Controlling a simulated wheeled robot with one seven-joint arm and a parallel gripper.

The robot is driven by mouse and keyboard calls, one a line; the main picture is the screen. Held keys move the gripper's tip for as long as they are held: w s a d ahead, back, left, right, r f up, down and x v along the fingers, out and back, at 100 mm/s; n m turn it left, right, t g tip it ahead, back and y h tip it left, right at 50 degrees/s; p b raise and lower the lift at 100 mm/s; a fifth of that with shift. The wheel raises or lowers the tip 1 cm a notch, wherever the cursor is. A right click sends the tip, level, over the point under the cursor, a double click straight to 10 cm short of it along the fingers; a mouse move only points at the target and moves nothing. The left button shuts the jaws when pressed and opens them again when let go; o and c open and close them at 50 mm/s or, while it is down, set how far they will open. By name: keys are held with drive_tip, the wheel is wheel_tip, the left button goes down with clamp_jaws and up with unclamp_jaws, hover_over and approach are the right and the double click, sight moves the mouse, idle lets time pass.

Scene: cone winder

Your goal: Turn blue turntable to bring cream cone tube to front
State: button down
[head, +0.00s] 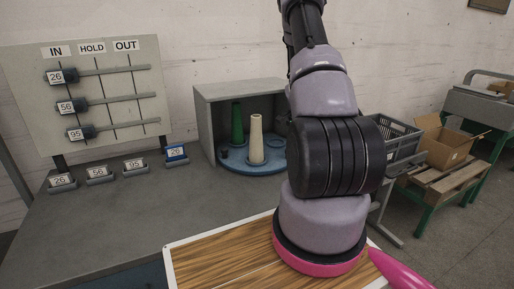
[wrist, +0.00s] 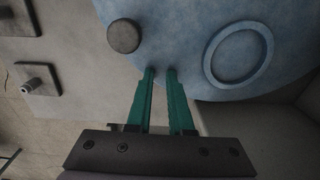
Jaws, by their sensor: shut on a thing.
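The blue turntable (head: 238,165) sits at the front of an open grey housing in the head view. The cream cone tube (head: 257,139) stands upright on its front part, and a green cone tube (head: 237,124) stands behind it to the left. In the wrist view the turntable (wrist: 190,35) fills the top, with a dark round knob (wrist: 123,36) and an empty raised ring (wrist: 238,54). My gripper (wrist: 160,71) has its teal fingers at the turntable's edge, a narrow gap apart, right of and below the knob. What is between the fingertips is hard to see. The head view does not show my gripper.
The grey housing (head: 206,120) walls in the turntable's sides and back. A row of number stands (head: 97,174) and a slider board (head: 105,100) are to its left. A cardboard box (head: 445,145) and a dark crate (head: 392,138) are to the right. My arm hides the middle.

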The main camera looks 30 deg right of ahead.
drive_tip(key=shift+s+a+f, duration=0.25)
drive_tip(key=shift+a+f, duration=0.1)
drive_tip(key=shift+f, duration=0.2)
drive_tip(key=shift+s+d+r, duration=0.1)
drive_tip(key=shift+d+r, duration=0.3)
drive_tip(key=shift+r, duration=0.1)
drive_tip(key=s+d+r, duration=0.1)
drive_tip(key=d+r, duration=0.2)
drive_tip(key=r, duration=0.2)
drive_tip(key=shift+s, duration=0.25)
